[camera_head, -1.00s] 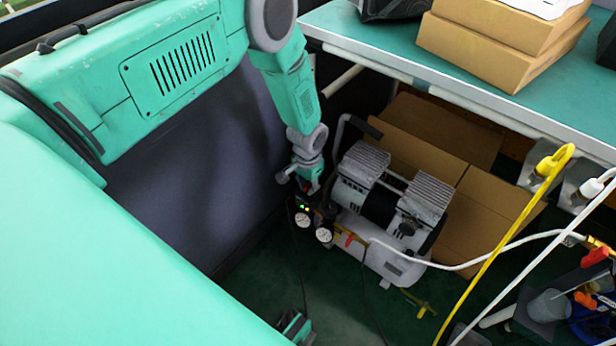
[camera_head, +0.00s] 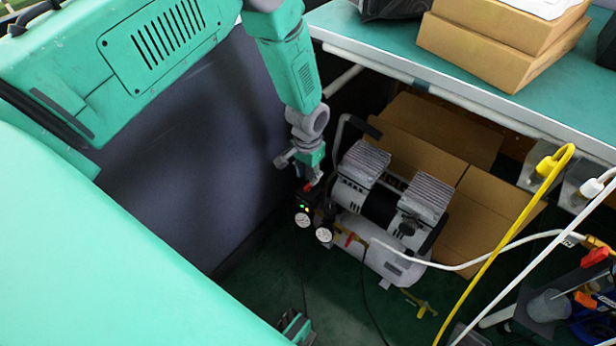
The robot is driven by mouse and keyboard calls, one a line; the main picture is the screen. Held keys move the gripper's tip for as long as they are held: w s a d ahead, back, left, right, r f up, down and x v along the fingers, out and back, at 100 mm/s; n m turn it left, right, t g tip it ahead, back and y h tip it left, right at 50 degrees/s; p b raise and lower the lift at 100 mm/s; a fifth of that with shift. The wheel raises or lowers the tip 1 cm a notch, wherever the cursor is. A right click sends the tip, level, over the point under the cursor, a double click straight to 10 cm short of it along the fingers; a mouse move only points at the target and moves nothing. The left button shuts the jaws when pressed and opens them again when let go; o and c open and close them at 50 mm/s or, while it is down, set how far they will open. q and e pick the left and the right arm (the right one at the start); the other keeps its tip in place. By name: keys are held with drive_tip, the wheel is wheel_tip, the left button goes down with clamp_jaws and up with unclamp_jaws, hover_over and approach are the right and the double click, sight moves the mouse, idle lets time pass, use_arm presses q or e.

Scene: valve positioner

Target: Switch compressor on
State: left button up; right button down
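The compressor (camera_head: 379,216) stands on the floor under the bench, with two grey ribbed heads, a white tank and a black middle. At its left end is a black control block with a small lit display (camera_head: 305,208), two round white gauges (camera_head: 324,234) and a red part (camera_head: 308,187) on top. My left gripper (camera_head: 312,178) points down just above this red part. Its fingertips are small and dark here, so I cannot tell whether they are open or touch the red part. My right gripper cannot be made out.
An open cardboard box (camera_head: 432,140) lies behind the compressor. The bench (camera_head: 375,45) overhangs it and carries brown boxes (camera_head: 497,45). A white hose (camera_head: 480,262) and a yellow cable (camera_head: 492,255) cross at the right. A grey panel (camera_head: 190,165) stands on the left.

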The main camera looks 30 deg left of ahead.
sight(308, 185)
use_arm(q)
wheel_tip(308, 185, up, 6)
drive_tip(key=shift+r, duration=0.2)
drive_tip(key=shift+s, duration=0.1)
idle(0.4)
